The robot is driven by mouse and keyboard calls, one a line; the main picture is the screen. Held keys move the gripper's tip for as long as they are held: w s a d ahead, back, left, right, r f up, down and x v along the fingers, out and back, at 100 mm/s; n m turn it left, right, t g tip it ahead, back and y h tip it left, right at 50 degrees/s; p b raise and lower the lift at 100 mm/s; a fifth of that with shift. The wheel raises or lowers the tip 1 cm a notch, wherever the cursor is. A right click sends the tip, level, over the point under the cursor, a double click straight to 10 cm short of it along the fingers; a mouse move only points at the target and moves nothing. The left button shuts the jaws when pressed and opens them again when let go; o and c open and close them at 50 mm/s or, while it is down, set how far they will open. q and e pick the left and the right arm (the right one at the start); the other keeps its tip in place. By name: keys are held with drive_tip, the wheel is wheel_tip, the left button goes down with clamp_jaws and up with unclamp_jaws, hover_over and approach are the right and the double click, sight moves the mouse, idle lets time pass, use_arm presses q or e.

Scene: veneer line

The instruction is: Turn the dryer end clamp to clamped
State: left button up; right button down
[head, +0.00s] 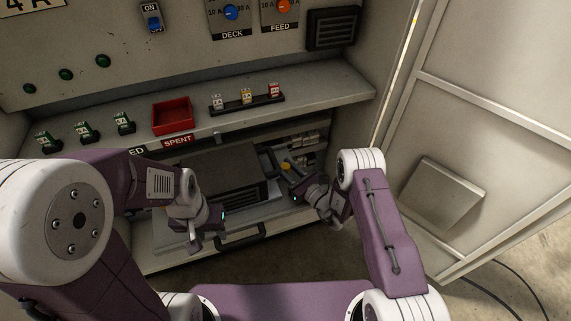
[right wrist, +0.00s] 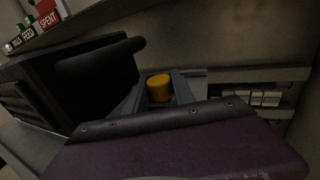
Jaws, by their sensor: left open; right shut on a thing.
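A yellow round knob (head: 286,166), which looks like part of the dryer end clamp, sits just right of a dark box-shaped unit (head: 215,170). In the right wrist view the knob (right wrist: 159,88) stands between my right gripper's fingers (right wrist: 160,95). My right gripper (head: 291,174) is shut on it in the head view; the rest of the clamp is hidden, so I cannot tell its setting. My left gripper (head: 200,234) is open and empty, low in front of the unit, near a drawer-like front with a black handle (head: 241,237).
A shelf above holds a red SPENT bin (head: 172,117), a rack with several small fuse-like blocks (head: 247,97), and several green blocks (head: 84,132). An open cabinet door (head: 480,120) stands at the right. A black bar handle (right wrist: 100,58) is close left of my right gripper.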

drive_tip(key=shift+m+t+h, duration=0.8)
drive_tip(key=shift+m+h, duration=0.1)
drive_tip(key=shift+h, duration=0.3)
drive_tip(key=shift+h+p, duration=0.3)
drive_tip(key=c, duration=1.1)
unclamp_jaws()
drive_tip(key=shift+o, duration=0.2)
